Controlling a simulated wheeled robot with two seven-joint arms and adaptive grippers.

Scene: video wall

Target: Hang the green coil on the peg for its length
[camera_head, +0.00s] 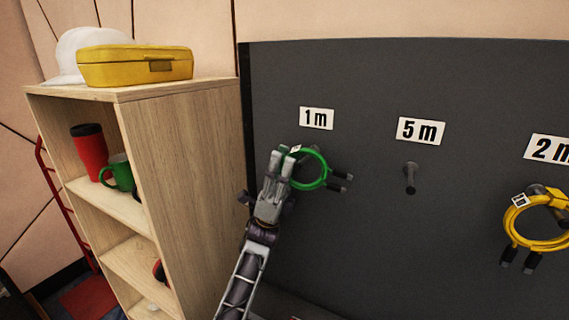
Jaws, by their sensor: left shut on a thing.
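The green coil (325,171) is a small ring of cable with dark plug ends and a white tag, in front of the dark board. My left gripper (287,160) is shut on the coil's left side, at the tag. The coil is just below the "1 m" label (316,118); I cannot tell whether a peg passes through it. The peg (410,178) under the "5 m" label (420,131) is bare. A yellow coil (537,222) hangs under the "2 m" label (551,149). My right gripper is not in view.
A wooden shelf unit (190,180) stands close left of my left arm. It holds a yellow case (135,65), a white helmet (82,50), a red cup (89,152) and a green mug (119,172). The board between the coils is clear except for the bare peg.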

